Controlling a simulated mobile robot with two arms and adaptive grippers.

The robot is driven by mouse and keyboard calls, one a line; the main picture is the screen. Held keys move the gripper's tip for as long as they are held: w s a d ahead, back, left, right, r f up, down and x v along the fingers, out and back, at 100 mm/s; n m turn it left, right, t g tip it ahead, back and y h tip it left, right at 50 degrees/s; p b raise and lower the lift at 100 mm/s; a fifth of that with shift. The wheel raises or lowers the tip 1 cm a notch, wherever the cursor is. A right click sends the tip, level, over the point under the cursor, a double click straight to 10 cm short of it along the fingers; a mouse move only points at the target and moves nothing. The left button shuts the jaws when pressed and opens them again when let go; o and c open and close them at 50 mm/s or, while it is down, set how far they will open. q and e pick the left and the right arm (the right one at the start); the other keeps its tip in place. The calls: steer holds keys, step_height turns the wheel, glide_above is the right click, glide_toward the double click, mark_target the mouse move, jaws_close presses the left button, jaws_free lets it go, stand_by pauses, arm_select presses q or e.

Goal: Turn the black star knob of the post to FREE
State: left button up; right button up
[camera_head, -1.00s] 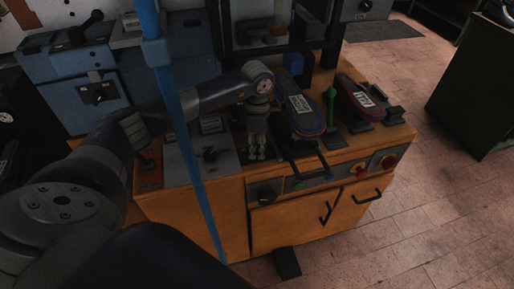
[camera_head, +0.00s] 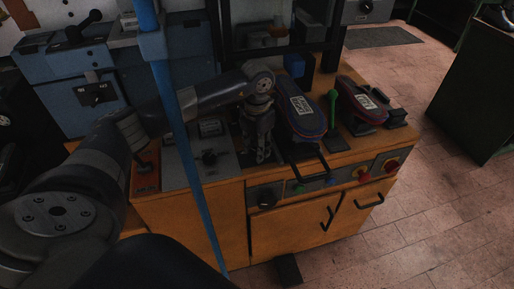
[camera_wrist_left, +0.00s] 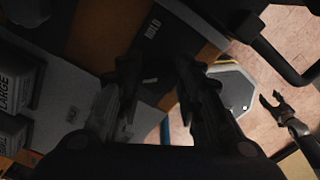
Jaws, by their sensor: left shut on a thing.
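My left gripper (camera_head: 258,157) points down at the orange bench, just left of the dark shoe with the white label. In the left wrist view its two fingers (camera_wrist_left: 156,68) stand on either side of a dark thing beside a dark plate marked HOLD (camera_wrist_left: 153,32). The gripper is shut on that thing, which looks like the black star knob; its shape is mostly lost in shadow and behind the fingers. The word FREE is not readable in either view. My right gripper (camera_wrist_left: 271,97) shows small at the right of the left wrist view, empty, with its fingers apart.
A labelled shoe (camera_head: 301,113) stands close right of the left gripper, with a green lever (camera_head: 332,108) and a second shoe (camera_head: 363,102) beyond. A grey panel with a small knob (camera_head: 209,157) is to the left. A blue pole (camera_head: 182,125) crosses before my left arm.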

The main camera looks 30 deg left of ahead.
arm_select(q)
steer(key=shift+n, duration=0.4)
steer(key=o, duration=1.1)
steer(key=shift+c, duration=0.2)
step_height(320, 180, up, 12)
steer(key=shift+f, duration=0.1)
stand_by(0.5)
